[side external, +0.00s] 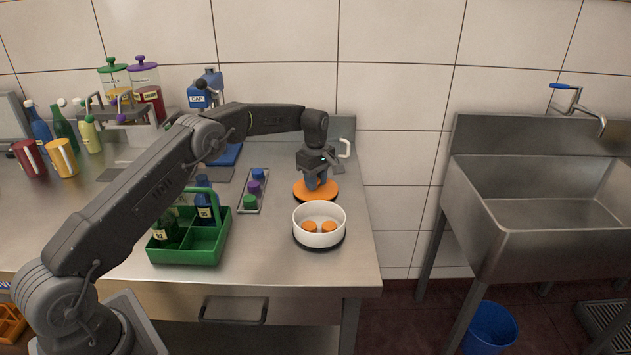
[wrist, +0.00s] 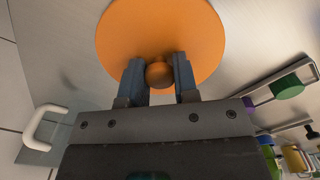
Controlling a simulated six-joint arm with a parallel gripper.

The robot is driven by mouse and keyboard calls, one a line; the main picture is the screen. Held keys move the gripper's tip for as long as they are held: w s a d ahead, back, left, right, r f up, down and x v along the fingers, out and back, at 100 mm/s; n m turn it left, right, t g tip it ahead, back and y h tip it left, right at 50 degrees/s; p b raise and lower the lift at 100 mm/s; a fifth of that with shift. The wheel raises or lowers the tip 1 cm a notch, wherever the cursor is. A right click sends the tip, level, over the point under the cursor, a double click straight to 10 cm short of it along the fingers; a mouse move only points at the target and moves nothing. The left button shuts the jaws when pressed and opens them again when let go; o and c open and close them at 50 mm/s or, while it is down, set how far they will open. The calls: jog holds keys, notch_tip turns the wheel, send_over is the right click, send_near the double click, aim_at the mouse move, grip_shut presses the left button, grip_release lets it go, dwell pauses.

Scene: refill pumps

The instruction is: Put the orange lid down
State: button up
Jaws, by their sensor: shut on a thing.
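The orange lid (side external: 316,194) is a flat round disc with a round knob (wrist: 159,74) on top. It is at the right end of the steel counter, behind the white pot; I cannot tell whether it touches the counter. My gripper (side external: 317,183) points down over it. In the wrist view, my gripper (wrist: 158,78) has its two blue-grey fingers on either side of the knob, shut on it. The white round pot (side external: 319,236) stands open on a dark base near the counter's front right, with orange round pieces (side external: 320,227) inside.
A tray with blue, purple and green caps (side external: 252,190) lies left of the lid. A green bottle carrier (side external: 190,250) stands further left. A white handle (side external: 345,148) is at the back right. Bare counter (side external: 275,240) lies between carrier and pot. A sink (side external: 545,210) stands apart at right.

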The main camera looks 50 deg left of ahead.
jog(key=shift+f, duration=0.25)
jog(key=o, duration=0.9)
jog(key=shift+f, duration=0.1)
notch_tip(320, 180, up, 13)
jog(key=shift+f, duration=0.2)
